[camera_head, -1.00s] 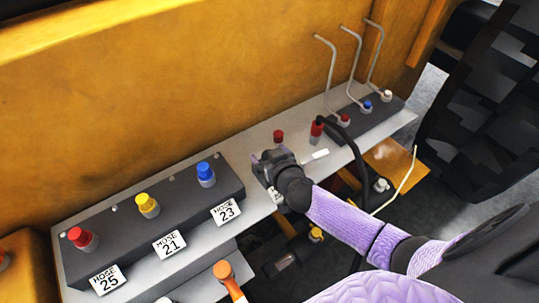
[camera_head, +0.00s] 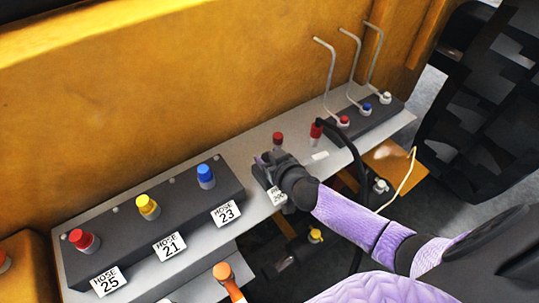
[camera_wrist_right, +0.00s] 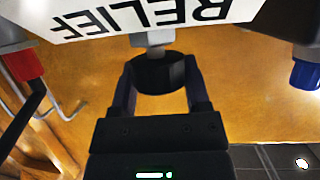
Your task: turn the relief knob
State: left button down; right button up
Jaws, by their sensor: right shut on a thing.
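The relief knob (camera_wrist_right: 160,74) is dark and round, on a pale stem, beside a white plate reading RELIEF (camera_wrist_right: 150,14), upside down in the right wrist view. My right gripper (camera_wrist_right: 160,88) has one finger on each side of the knob and is shut on it. In the head view my right gripper (camera_head: 268,160) is at the middle of the grey shelf and hides the knob. Only part of the label (camera_head: 277,196) shows below it. My left gripper is not in view.
A block with red, yellow and blue couplings (camera_head: 205,175) is on the left. A red-capped fitting (camera_head: 278,139) is just behind my gripper. A black hose with a red end (camera_head: 317,128) stands to its right, before a block with bent pipes (camera_head: 368,106).

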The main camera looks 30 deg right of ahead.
jog(key=n+y, duration=0.2)
jog(key=y, duration=0.1)
jog(key=shift+r+n+p, duration=0.15)
jog(key=shift+n+p, duration=0.15)
jog(key=shift+p, duration=0.1)
jog(key=shift+n+g+y, duration=0.5)
jog(key=shift+n+y, duration=0.4)
jog(key=shift+y, duration=0.1)
jog(key=shift+w+n+g+y, duration=0.1)
jog(key=shift+n+g+y, duration=0.2)
jog(key=shift+n+y, duration=0.2)
jog(key=shift+f+n+g+y+b, duration=0.2)
jog(key=shift+n+g+y+b, duration=0.4)
jog(key=shift+n+y+b, duration=0.15)
jog(key=shift+n+g+y+b, duration=0.8)
jog(key=shift+n+y, duration=0.15)
jog(key=shift+n, duration=0.1)
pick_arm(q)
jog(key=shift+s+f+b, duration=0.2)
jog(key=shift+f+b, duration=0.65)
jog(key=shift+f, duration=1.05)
pick_arm(e)
jog(key=shift+n+g+y, duration=0.8)
jog(key=shift+n+g, duration=0.1)
jog(key=shift+n, duration=0.1)
jog(key=shift+r, duration=0.1)
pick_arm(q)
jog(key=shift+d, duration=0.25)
